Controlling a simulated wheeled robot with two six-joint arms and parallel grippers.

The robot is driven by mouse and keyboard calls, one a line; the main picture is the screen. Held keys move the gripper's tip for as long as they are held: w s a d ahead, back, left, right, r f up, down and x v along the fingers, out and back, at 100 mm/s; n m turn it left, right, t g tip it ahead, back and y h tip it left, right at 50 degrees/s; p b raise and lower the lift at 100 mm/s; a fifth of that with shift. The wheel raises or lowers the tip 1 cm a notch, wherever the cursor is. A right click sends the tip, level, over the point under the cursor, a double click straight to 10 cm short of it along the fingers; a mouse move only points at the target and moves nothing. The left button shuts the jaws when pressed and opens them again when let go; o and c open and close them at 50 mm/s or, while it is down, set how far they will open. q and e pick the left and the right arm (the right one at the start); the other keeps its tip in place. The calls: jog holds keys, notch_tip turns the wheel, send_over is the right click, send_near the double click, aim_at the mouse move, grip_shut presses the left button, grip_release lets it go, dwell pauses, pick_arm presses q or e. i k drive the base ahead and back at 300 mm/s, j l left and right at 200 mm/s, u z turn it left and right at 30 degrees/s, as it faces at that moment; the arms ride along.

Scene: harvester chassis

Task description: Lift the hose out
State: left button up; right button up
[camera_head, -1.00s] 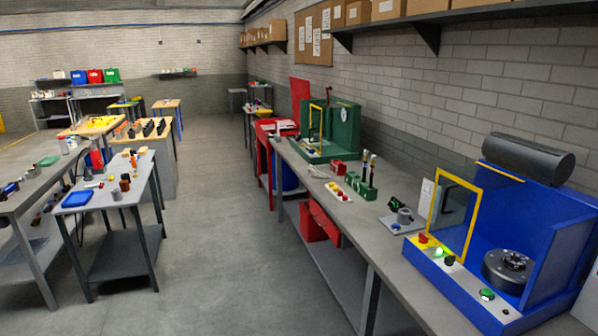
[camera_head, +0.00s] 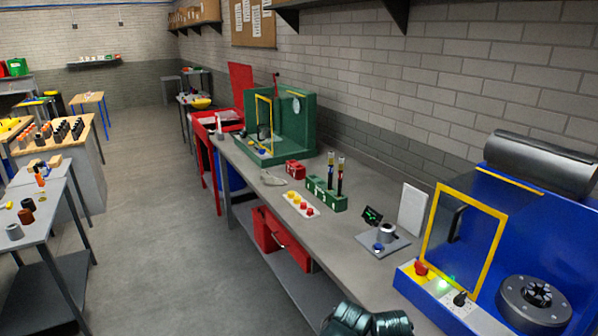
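I cannot make out a hose anywhere in the head view. Neither of my grippers shows. A dark, glossy, rounded shape (camera_head: 368,322) is cut off by the bottom edge, in front of the workbench; I cannot tell what it is.
A long grey workbench (camera_head: 335,245) runs along the brick wall at right. It carries a blue machine with a yellow-framed guard (camera_head: 465,238), a green machine (camera_head: 290,127) and a green block with upright tubes (camera_head: 327,195). The grey floor (camera_head: 150,240) is clear between it and the left tables.

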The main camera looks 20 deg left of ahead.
aim_at(341, 166)
jog(key=i+j, duration=0.75)
jog(key=j+z, duration=0.5)
jog(key=z, duration=0.2)
jog(key=j+z, duration=0.35)
jog(key=k+j+z, duration=0.1)
jog(key=j, duration=0.35)
jog(key=k+j+z, duration=0.15)
jog(key=j, duration=0.3)
jog(key=j+z, duration=0.1)
jog(key=j, duration=0.35)
jog(key=k, duration=0.05)
